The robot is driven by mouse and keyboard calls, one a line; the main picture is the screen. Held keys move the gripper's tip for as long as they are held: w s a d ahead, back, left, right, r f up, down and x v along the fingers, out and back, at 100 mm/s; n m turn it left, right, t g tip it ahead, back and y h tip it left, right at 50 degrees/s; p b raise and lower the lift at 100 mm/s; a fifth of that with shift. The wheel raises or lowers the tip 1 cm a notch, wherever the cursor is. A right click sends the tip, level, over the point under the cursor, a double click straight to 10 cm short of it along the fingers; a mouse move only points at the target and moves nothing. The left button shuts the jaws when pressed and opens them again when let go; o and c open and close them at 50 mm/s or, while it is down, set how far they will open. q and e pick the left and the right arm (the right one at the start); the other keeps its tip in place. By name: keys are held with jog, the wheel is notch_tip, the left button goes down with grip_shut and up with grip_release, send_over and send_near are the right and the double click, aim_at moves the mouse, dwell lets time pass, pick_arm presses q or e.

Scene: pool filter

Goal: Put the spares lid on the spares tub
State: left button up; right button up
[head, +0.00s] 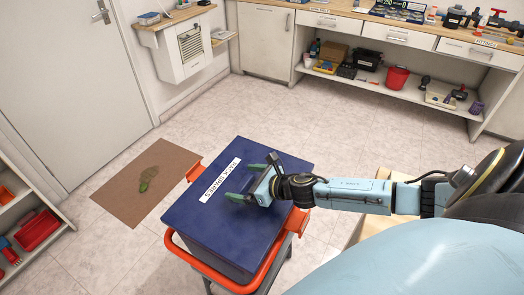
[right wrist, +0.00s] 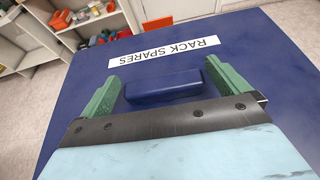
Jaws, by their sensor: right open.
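The dark blue spares lid (head: 207,216) lies on top of the dark blue spares tub (head: 207,258), and it looks flat and roughly lined up with it. A white label (head: 219,180) on the lid reads "RACK SPARES". My right gripper (head: 252,180) is over the lid, with its green fingers apart. In the right wrist view, the fingers (right wrist: 167,85) stand on either side of the lid's raised blue handle (right wrist: 165,88), with gaps between. Whether the lid is fully seated cannot be told. My left gripper is not in view.
The tub sits in an orange-railed cart (head: 213,278) with orange latches or handles (head: 195,171). A brown mat (head: 140,185) lies on the floor to the left. Open shelves (head: 20,225) stand at far left. A workbench (head: 400,30) runs along the back; the floor between is clear.

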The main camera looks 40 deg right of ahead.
jog(key=v, duration=1.2)
jog(key=shift+s+d+r, duration=0.1)
jog(key=shift+s+r, duration=0.05)
jog(key=shift+s, duration=0.15)
